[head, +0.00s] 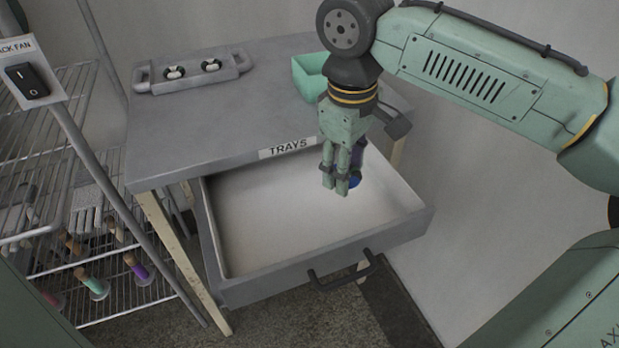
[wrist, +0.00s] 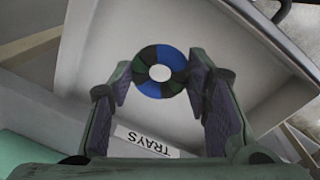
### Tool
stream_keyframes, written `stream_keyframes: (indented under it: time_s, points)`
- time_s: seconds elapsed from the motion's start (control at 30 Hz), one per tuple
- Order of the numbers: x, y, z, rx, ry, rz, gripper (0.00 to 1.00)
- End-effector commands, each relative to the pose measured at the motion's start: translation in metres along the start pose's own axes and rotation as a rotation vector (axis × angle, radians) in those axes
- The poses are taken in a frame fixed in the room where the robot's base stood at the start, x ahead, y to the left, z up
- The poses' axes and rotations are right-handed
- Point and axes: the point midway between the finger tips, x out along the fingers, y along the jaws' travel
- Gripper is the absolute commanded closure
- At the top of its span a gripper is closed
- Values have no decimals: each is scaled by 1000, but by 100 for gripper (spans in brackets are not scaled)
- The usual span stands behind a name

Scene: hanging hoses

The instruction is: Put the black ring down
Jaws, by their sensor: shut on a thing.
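My gripper (head: 343,188) is over the open drawer (head: 325,270) at its right side. In the wrist view my gripper (wrist: 163,100) is shut on a ring (wrist: 150,88) with alternating blue and black-to-dark-green segments and a pale centre. The ring shows between the fingertips, above the drawer's white floor. In the head view only a blue part of the ring (head: 354,181) shows; the fingers hide the rest. Two black-and-white rings, the left one (head: 174,73) and the right one (head: 211,65), sit on a grey tray (head: 152,87) on the table.
The drawer is pulled out under the grey table (head: 230,120), with a TRAYS label (head: 288,147), and its visible floor is empty. A mint-green bin (head: 307,80) stands on the table beside my arm. A wire rack (head: 60,270) with several coloured-handled things is at left.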

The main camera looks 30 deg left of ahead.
Motion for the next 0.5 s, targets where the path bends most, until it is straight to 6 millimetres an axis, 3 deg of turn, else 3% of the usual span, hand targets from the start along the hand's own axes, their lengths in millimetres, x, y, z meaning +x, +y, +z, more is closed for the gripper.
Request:
stream_keyframes:
  time_s: [0.13,0.33,0.5]
  points:
    - [8,-1,0,1,-2,-1,78]
    - [45,-3,1,2,-3,-1,78]
    - [63,-4,0,2,0,0,78]
